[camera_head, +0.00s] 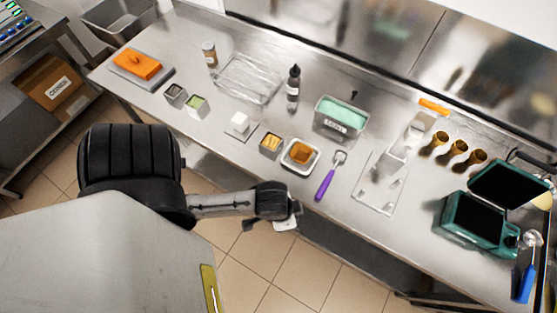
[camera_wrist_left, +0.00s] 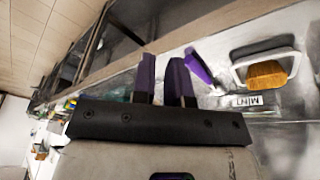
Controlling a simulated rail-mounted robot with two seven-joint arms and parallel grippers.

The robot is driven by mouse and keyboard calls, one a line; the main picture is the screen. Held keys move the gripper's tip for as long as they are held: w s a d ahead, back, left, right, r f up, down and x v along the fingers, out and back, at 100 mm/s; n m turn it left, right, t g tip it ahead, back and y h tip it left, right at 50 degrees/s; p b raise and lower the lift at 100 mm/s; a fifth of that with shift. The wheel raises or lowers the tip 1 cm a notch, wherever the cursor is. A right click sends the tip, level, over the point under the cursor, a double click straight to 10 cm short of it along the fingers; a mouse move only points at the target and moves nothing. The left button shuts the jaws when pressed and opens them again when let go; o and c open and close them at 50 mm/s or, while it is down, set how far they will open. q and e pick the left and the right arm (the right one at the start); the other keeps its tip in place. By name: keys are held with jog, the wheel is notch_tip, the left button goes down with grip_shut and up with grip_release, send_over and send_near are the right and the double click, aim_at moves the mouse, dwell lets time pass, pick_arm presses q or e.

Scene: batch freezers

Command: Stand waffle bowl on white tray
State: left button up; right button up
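A waffle-coloured, brown-orange piece that looks like the waffle bowl (camera_head: 300,153) sits inside the rim of a small white tray (camera_head: 288,164) at the table's front edge. Its exact pose is unclear. The piece also shows in the left wrist view (camera_wrist_left: 266,75), within a white rim (camera_wrist_left: 237,75). My left gripper (camera_head: 292,214) hangs off the table's front edge, below the tray and apart from it. Its two purple fingers (camera_wrist_left: 163,78) have a narrow gap with nothing between them. My right gripper is not in view.
A purple-handled tool (camera_head: 325,182) lies right of the tray. A small box (camera_head: 270,146) stands close on its left. A mint-green tub (camera_head: 341,116), a dark bottle (camera_head: 293,86) and a clear tray (camera_head: 247,80) are behind. A white stand (camera_head: 381,185) and several golden cups are further right.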

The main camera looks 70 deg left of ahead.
pick_arm(q)
jog(key=shift+s+a+r+m+y, duration=0.1)
jog(key=shift+s+a+r+y, duration=0.1)
jog(key=shift+s, duration=0.3)
jog(key=shift+s+a+r+m+y, duration=0.1)
jog(key=shift+s+a+r, duration=0.1)
jog(key=shift+s, duration=0.3)
jog(key=shift+s+a+r+m+y, duration=0.1)
jog(key=shift+s+a+r, duration=0.1)
jog(key=shift+s, duration=0.3)
jog(key=shift+c, duration=0.5)
